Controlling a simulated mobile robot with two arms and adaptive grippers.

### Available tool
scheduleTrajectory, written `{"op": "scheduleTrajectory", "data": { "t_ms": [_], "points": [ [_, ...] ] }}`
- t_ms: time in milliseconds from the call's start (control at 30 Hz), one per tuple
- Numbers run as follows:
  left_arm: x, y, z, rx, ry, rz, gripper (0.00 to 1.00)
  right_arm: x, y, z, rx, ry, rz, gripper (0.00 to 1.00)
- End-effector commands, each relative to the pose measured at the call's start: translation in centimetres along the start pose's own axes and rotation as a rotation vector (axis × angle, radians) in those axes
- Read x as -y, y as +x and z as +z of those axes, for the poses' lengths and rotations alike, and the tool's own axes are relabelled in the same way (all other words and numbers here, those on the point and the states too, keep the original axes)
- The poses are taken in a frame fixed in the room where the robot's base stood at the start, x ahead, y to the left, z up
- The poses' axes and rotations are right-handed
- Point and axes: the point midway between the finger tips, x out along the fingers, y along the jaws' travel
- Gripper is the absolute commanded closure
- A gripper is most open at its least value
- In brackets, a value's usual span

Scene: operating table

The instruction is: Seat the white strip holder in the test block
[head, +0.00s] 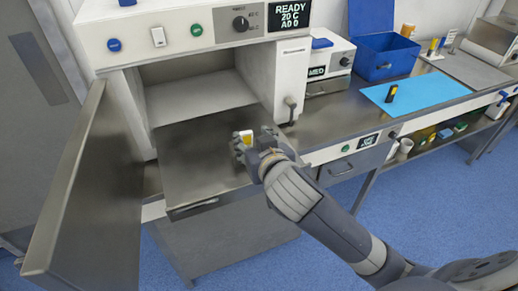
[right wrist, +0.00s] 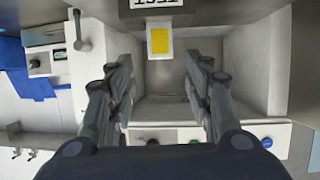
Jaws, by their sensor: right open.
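The white strip holder (head: 246,138) has a yellow face and shows at my right gripper's fingertips in the head view. In the right wrist view the holder (right wrist: 159,42) is upright in the picture, centred between and slightly beyond the fingertips. My right gripper (head: 254,142) is open around or just short of it, with gaps at both sides in the right wrist view (right wrist: 159,70). A white label (right wrist: 155,4), apparently reading TEST upside down, touches or adjoins the holder at the top edge. The test block is mostly hidden or cut off; I cannot tell how deep the holder sits. My left gripper is not in view.
The pulled-out metal shelf (head: 190,158) lies below the white cabinet (head: 195,85). The open cabinet door (head: 75,185) stands at the left. A blue mat (head: 430,90) carries a dark and yellow item (head: 391,93). A blue bin (head: 385,62) stands behind.

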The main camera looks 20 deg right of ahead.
Motion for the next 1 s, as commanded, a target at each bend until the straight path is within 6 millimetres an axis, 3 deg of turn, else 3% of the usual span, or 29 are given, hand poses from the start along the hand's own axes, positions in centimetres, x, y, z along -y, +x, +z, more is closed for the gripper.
{"op": "scheduleTrajectory", "data": {
  "t_ms": [100,133,333,1000],
  "points": [
    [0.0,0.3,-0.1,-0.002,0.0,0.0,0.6,0.0,-2.4,0.1,-0.001,0.003,-0.003,0.53],
    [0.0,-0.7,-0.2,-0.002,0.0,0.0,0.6,0.0,-2.9,-0.3,0.003,0.0,-0.001,0.53],
    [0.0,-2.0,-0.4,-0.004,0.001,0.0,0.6,0.0,-4.7,-0.2,0.001,0.0,0.0,0.53],
    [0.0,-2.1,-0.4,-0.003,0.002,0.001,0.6,-0.1,-5.0,0.5,0.015,-0.002,0.001,0.53]
  ]
}}
